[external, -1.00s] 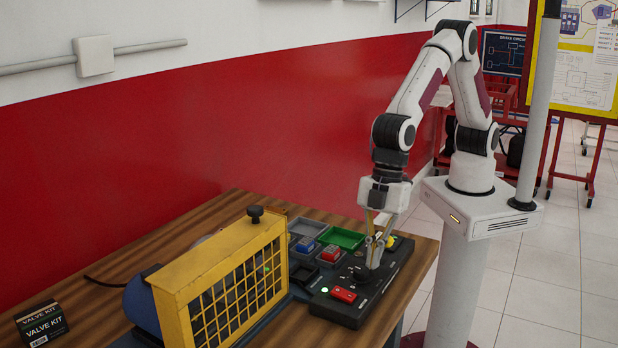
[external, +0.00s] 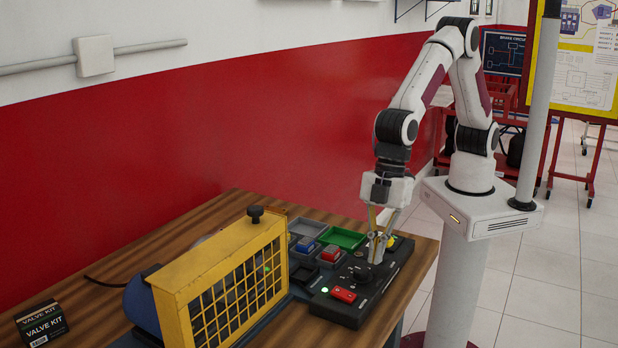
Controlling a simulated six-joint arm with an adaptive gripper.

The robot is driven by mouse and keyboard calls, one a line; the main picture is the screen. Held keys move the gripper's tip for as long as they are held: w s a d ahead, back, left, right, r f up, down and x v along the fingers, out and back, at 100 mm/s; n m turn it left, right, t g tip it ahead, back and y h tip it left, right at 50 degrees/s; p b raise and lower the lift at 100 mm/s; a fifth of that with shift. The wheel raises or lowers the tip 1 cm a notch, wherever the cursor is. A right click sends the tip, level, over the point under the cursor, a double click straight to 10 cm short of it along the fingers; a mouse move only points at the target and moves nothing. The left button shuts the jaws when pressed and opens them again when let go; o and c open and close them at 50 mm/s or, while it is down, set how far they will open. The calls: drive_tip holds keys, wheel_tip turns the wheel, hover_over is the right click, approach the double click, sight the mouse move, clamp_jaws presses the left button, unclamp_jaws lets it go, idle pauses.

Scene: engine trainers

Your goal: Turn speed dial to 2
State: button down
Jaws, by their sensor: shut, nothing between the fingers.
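The black control panel (external: 337,309) lies on the wooden bench and carries a dark round dial (external: 363,273), a red rocker switch (external: 343,295) and a small lit green light. The dial's pointer and scale marks are too small to read. My gripper (external: 376,256) points down over the panel, just behind and slightly right of the dial. Its fingers are shut with nothing visible between them. I cannot tell whether a fingertip touches the dial.
A yellow guard cage (external: 215,285) stands left of the panel. Trays, including a green one (external: 341,238), and small red and blue parts sit behind it. A yellow part lies beside my gripper. A valve kit box (external: 42,322) is at the far left.

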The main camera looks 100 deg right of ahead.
drive_tip(key=shift+r, duration=2.6)
drive_tip(key=shift+w+d+r, duration=0.25)
drive_tip(key=shift+w+d, duration=0.1)
drive_tip(key=shift+w, duration=0.1)
drive_tip(key=shift+w+d+r, duration=0.2)
drive_tip(key=shift+w+d, duration=0.1)
drive_tip(key=shift+w, duration=0.15)
drive_tip(key=shift+f, duration=0.1)
drive_tip(key=shift+f, duration=3.4)
drive_tip(key=shift+w+a, duration=0.1)
drive_tip(key=shift+a, duration=0.05)
